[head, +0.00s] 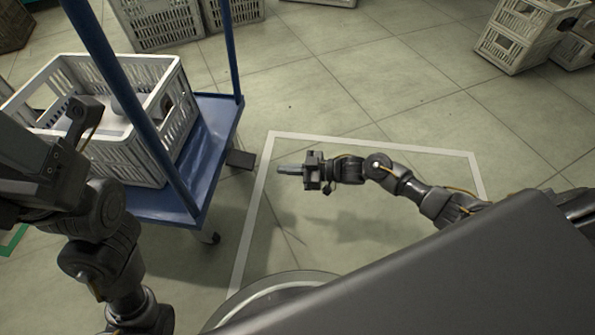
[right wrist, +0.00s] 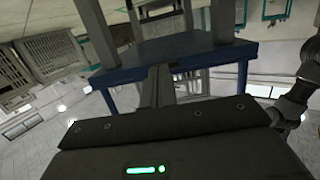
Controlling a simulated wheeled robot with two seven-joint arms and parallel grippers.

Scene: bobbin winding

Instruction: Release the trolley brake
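The trolley (head: 212,118) is a blue platform on castors with blue upright posts, at the left in the head view. A small dark block (head: 241,159), which looks like the brake pedal, sticks out from its right side, low down. My right gripper (head: 280,169) points left at that block, a short gap from it. Its fingers look shut and empty. The right wrist view shows the fingers (right wrist: 160,88) together in front of the blue deck (right wrist: 185,50); I cannot make out the pedal there. My left gripper (head: 84,122) is over the trolley's near left; its fingers are unclear.
A white crate (head: 176,137) with grey items inside stands on the trolley deck. More white crates stand at the back (head: 160,25) and far right (head: 515,50). White floor tape (head: 375,145) edges the area. The floor around my right arm is clear.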

